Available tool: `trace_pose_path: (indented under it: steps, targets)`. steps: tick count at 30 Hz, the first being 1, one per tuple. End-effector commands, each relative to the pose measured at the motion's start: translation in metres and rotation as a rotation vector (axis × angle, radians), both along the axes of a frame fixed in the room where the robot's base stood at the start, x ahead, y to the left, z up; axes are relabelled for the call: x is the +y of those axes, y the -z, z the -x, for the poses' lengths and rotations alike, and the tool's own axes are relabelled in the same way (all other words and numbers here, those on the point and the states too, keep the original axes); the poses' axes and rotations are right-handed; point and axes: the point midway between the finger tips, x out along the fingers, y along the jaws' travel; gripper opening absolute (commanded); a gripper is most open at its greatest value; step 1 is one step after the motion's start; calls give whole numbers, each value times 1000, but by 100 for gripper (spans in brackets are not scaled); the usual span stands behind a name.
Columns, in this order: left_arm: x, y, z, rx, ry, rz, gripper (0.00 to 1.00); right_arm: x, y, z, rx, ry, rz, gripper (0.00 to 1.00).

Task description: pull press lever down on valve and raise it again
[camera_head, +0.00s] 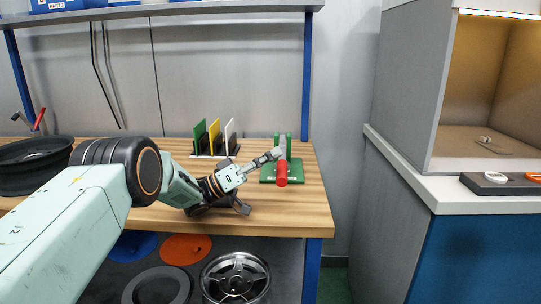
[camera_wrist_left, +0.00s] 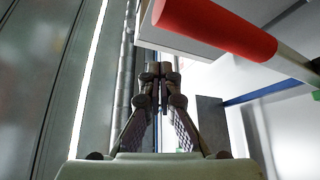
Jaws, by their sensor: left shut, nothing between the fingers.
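The press lever has a red handle (camera_head: 282,174) on a grey rod, set between green uprights on a green base (camera_head: 266,179) near the right end of the wooden table. The handle points towards me in the head view. My left gripper (camera_head: 279,153) is shut and empty, with its fingertips at the left side of the rod, just above the red handle in the picture. In the left wrist view the shut fingers (camera_wrist_left: 161,70) are below and left of the red handle (camera_wrist_left: 215,25). I cannot tell whether they touch the lever. My right gripper is out of view.
A rack of green, yellow and white panels (camera_head: 215,138) stands behind my left wrist. A black tyre (camera_head: 30,166) lies at the left. Wheel rim (camera_head: 236,280) and coloured discs are below the tabletop (camera_head: 300,215). A grey booth (camera_head: 412,85) stands at the right.

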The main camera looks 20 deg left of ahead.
Motion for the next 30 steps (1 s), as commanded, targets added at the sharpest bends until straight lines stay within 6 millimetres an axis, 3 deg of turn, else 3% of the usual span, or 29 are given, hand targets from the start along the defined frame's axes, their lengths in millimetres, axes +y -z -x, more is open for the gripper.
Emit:
trace_pose_path:
  steps: [16, 30]
  targets:
    - [7, 4, 4, 1, -2, 0, 0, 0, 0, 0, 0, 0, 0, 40]
    - [87, 5, 49, -1, -4, 1, 0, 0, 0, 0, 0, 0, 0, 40]
